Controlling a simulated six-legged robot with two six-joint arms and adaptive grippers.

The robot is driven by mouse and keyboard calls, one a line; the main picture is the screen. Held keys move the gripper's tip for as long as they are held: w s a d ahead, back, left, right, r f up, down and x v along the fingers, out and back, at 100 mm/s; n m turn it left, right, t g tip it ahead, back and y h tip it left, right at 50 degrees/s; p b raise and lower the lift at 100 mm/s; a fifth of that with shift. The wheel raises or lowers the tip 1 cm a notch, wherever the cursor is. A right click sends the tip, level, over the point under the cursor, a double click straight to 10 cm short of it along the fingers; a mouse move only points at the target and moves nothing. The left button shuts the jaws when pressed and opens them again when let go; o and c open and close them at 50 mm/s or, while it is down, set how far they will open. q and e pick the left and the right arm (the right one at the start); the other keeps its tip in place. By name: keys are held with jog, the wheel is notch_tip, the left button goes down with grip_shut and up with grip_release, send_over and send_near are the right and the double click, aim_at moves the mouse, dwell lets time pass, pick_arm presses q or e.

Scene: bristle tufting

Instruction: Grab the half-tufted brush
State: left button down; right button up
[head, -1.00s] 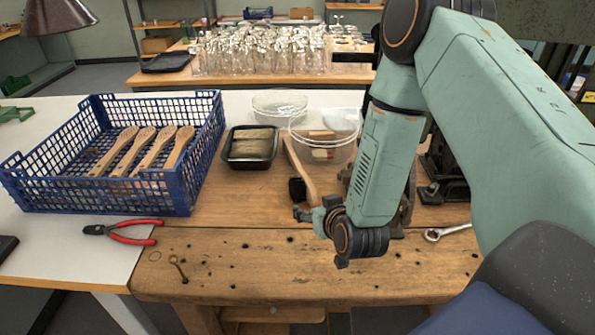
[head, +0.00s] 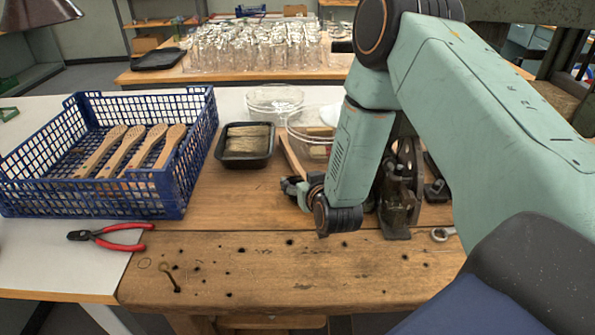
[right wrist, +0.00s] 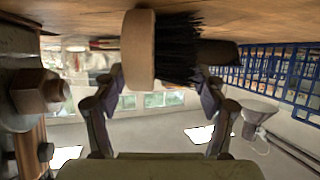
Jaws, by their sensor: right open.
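The half-tufted brush has a pale wooden handle (head: 292,154) that shows on the bench in the head view, slanting toward my right gripper (head: 295,190). Its bristle end is hidden behind the gripper there. In the right wrist view, the brush's wooden head (right wrist: 138,48) and black bristles (right wrist: 177,50) lie close ahead, against the wooden surface at the top. My right gripper's fingers (right wrist: 160,80) are open, one on each side of the brush's end. I cannot tell whether they touch it. My left gripper is not in view.
A blue crate (head: 110,200) with several untufted brushes (head: 125,150) stands left. A black tray of fibre (head: 247,145) and clear bowls (head: 275,99) are behind the gripper. A dark metal device (head: 399,200) stands close right. Red pliers (head: 110,237) lie front left; the front bench is mostly clear.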

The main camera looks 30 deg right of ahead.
jog(key=shift+x, duration=0.8)
jog(key=shift+w+f, duration=0.15)
jog(key=shift+w, duration=0.1)
jog(key=shift+a, duration=0.2)
jog(key=shift+s+r, duration=0.25)
jog(key=shift+r, duration=0.15)
jog(key=shift+w+d+f, duration=0.25)
jog(key=shift+f, duration=0.1)
jog(key=c, duration=0.4)
jog(key=shift+s+a+r, duration=0.15)
jog(key=shift+a+r, duration=0.1)
jog(key=c, duration=0.5)
jog(key=shift+d+f, duration=0.1)
jog(key=c, duration=0.4)
